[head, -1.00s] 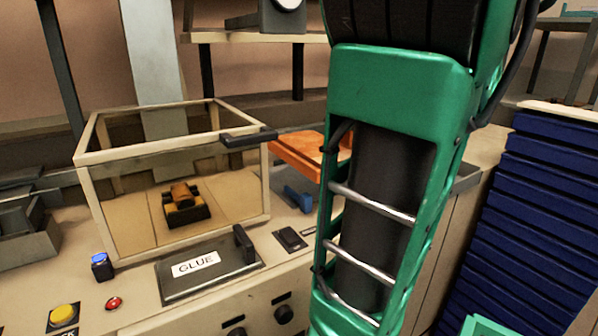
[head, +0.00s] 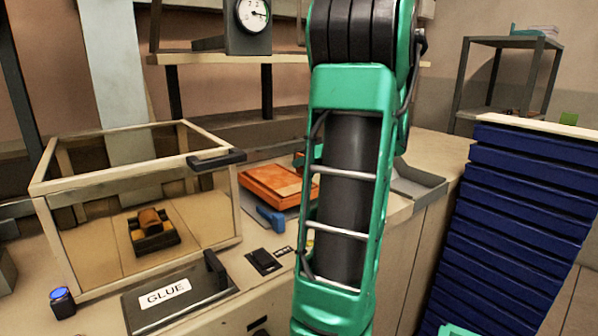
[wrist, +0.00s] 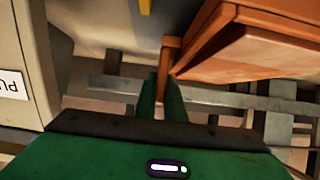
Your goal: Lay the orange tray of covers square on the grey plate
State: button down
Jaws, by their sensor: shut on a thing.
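The orange tray (head: 262,192) is beyond the glass box's right side in the head view, partly hidden by my arm. It fills the upper right of the wrist view (wrist: 255,50). A grey surface, apparently the grey plate (head: 246,204), shows at the tray's front left edge. I cannot tell whether the tray touches it or sits square. My gripper (wrist: 163,92) is shut on a slim orange upright part of the tray, between its green fingers. In the head view my arm hides most of the gripper. The covers are not clearly distinguishable.
A blue clamp-like piece (head: 270,221) stands in front of the tray. The framed glass box (head: 130,205) is to its left, with a GLUE lid (head: 178,297) in front. A grey open tray (head: 418,182) lies right of my arm.

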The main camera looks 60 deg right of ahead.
jog(key=shift+f, duration=1.2)
jog(key=shift+f, duration=0.1)
jog(key=c, duration=1.8)
grip_release()
jog(key=shift+c, duration=0.2)
jog(key=v, duration=1.2)
